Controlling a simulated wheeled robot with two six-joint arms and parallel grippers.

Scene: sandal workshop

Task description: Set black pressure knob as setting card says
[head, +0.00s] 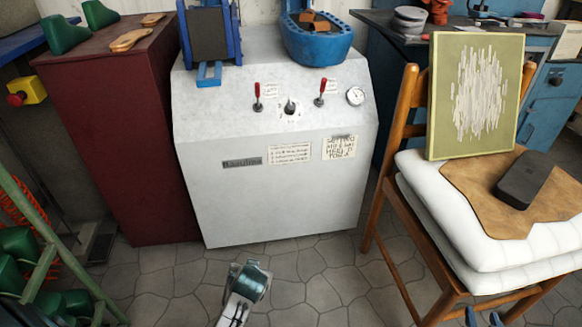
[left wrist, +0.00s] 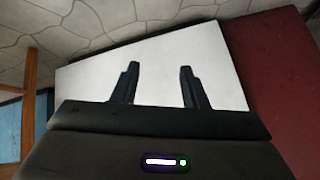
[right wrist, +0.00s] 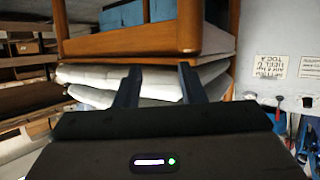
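The black pressure knob (head: 290,108) sits on a pale dial on the sloping top panel of the grey press (head: 270,185), between two red-handled levers. It is too small to read its pointer surely. The setting card (head: 340,147) is on the front face, right of centre; its lettering is only partly legible. It also shows in the right wrist view (right wrist: 270,66). My right gripper (head: 483,318) is at the bottom edge, by the chair, open and empty (right wrist: 155,85). My left gripper (left wrist: 157,85) is open and empty, facing the press front; its fingers are not made out in the head view.
A wooden chair (head: 408,100) with white cushions (head: 480,245), a leather piece and a green panel (head: 475,95) stands right of the press. A dark red cabinet (head: 120,140) stands left. A round gauge (head: 355,96) is right of the levers.

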